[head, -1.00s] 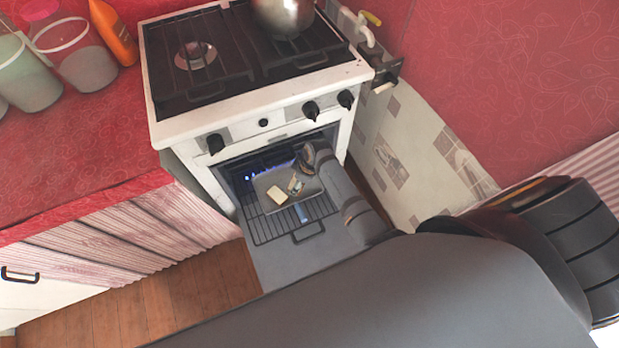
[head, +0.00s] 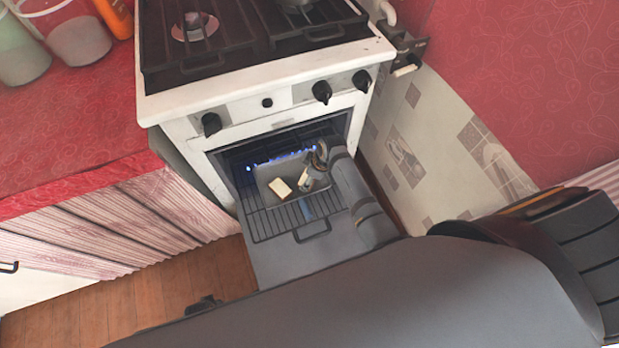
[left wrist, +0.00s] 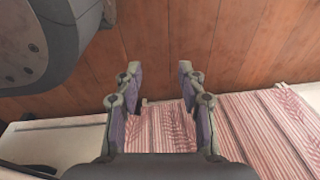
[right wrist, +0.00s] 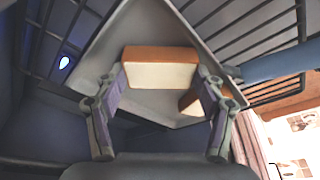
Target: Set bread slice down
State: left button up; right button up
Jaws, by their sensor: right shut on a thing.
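My right gripper (right wrist: 159,78) is shut on a bread slice (right wrist: 160,66) with a brown crust and pale face. In the head view this slice (head: 305,184) is at the right gripper (head: 317,168), over the right part of a grey tray (head: 292,206) inside the oven. The tray also shows behind the slice in the right wrist view (right wrist: 160,25). I cannot tell whether the held slice touches the tray. A second bread slice (head: 280,187) lies in the tray to the left; a finger partly hides it in the right wrist view (right wrist: 189,102). My left gripper (left wrist: 160,72) is open and empty above the wooden floor.
The tray sits on a wire oven rack (head: 265,224) with blue flames (head: 283,160) behind. The white stove (head: 270,92) is above and its opened door (head: 290,262) is in front. A tiled wall panel (head: 420,150) stands close on the right; a red counter (head: 75,130) is on the left.

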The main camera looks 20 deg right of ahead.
jog(key=o, duration=0.9)
jog(key=shift+o, duration=0.2)
pick_arm(q)
jog(key=s+p, duration=0.4)
jog(key=s, duration=0.2)
jog(key=shift+s+a+f, duration=0.15)
jog(key=shift+s+f, duration=0.2)
pick_arm(e)
jog(key=v, duration=1.2)
